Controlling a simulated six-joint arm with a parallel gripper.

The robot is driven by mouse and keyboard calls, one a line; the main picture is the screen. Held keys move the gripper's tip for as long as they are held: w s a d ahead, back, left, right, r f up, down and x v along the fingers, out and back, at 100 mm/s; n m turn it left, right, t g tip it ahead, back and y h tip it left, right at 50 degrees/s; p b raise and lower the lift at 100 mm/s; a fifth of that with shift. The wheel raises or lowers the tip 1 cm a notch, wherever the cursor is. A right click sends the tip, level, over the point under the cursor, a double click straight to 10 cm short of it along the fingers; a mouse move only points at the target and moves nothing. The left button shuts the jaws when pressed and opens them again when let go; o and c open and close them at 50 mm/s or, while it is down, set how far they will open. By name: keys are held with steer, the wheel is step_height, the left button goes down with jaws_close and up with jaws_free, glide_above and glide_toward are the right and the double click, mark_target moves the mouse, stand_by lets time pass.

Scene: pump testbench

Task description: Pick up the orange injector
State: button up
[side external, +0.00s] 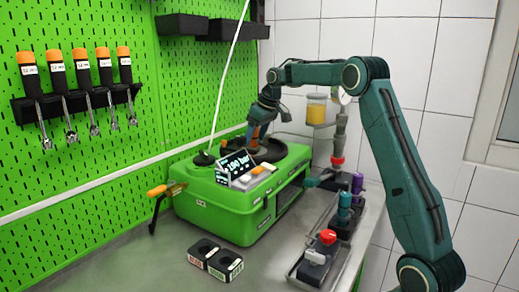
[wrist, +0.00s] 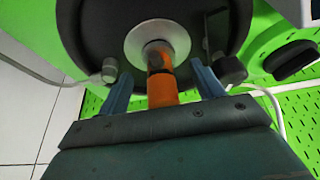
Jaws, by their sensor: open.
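The orange injector (wrist: 162,88) shows in the wrist view as an orange cylinder with a dark band. Its far end meets a pale disc (wrist: 157,43) on a round black part of the green test bench. My gripper (wrist: 161,86) is open, with one blue finger on each side of the injector and a visible gap on both sides. In the side view my gripper (side external: 257,132) points down over the black round recess on top of the green test bench (side external: 235,212). The injector cannot be made out clearly there.
A screen (side external: 237,164) stands on the bench's front. A white cable rises from its top near my gripper. Black holders (side external: 215,258) lie on the table in front. A tray with a red-knobbed part (side external: 326,238) and several fittings stand to the right. The front left table is clear.

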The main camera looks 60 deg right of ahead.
steer(key=shift+x, duration=1.25)
steer(key=c, duration=1.3)
steer(key=shift+r, duration=0.15)
steer(key=shift+r, duration=4.85)
